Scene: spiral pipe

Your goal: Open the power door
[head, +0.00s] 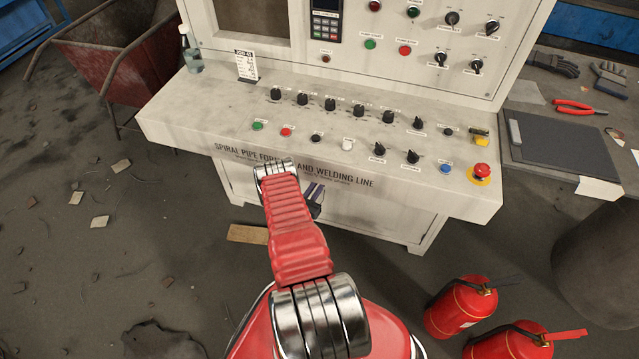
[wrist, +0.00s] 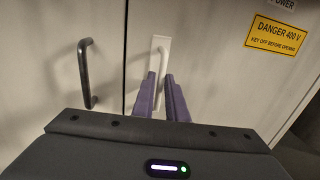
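The power door (wrist: 215,70) is a pale metal panel in the wrist view, shut, with a yellow 400 V danger sign (wrist: 276,36) and a POWER label (wrist: 283,4). Its white upright handle (wrist: 160,55) is near its left edge. My gripper (wrist: 161,78) is in front of this handle, its two purple fingers apart, one on each side of it. The handle's lower part shows in the gap; contact cannot be made out.
A dark handle (wrist: 87,75) is on the panel left of the door seam. The console top (head: 330,125) with knobs and buttons overhangs the cabinet. Fire extinguishers (head: 460,307) stand at the lower right. A red wheelbarrow (head: 125,70) is at the left, with open floor before it.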

